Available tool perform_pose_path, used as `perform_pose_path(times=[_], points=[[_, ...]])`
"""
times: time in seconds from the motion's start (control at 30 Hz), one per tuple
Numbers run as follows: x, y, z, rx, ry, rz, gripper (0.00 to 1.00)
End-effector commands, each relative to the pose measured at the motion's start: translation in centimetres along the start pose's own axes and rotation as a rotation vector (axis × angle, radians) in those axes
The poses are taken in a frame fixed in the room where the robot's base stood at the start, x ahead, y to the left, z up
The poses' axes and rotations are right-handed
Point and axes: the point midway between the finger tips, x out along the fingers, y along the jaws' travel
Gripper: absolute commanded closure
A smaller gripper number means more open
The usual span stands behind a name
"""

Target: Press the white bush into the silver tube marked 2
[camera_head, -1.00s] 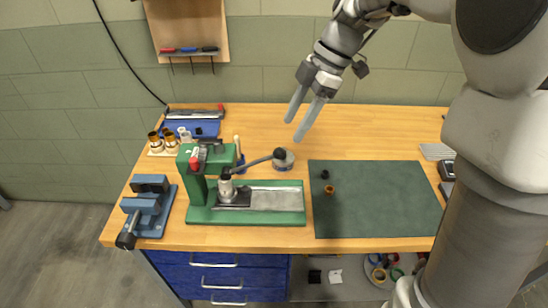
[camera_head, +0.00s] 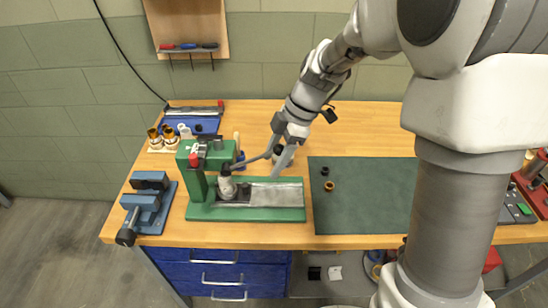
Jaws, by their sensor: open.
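The green press (camera_head: 208,178) stands on the bench at centre left, its lever (camera_head: 254,160) reaching right toward my gripper. A silver, tube-like part (camera_head: 227,187) stands upright under the press ram; I cannot read a mark on it or tell if a bush sits in it. A small white piece (camera_head: 184,131), perhaps the white bush, shows at the tray by the back left, beside brass-coloured rings on pale stands. My gripper (camera_head: 277,157) is open, fingers pointing down at the lever's end. It partly covers the lever's knob; contact cannot be told.
A blue vise (camera_head: 149,207) stands at the left front edge. A dark green mat (camera_head: 370,195) holds a black ring (camera_head: 325,171) and a brown ring (camera_head: 330,186). The mat's middle is clear.

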Motion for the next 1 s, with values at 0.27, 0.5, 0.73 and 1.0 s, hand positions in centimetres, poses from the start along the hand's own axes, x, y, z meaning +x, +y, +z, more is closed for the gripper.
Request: perform_pose_path(times=[0.27,0.5,0.73,1.0], points=[[-0.04,0.01,-0.01,0.000,0.000,0.000,0.83],[-0.06,0.01,-0.01,0.000,0.000,0.000,1.00],[-0.06,0.01,-0.02,0.000,0.000,0.000,1.00],[-0.07,0.01,-0.02,0.000,0.000,0.001,1.00]])
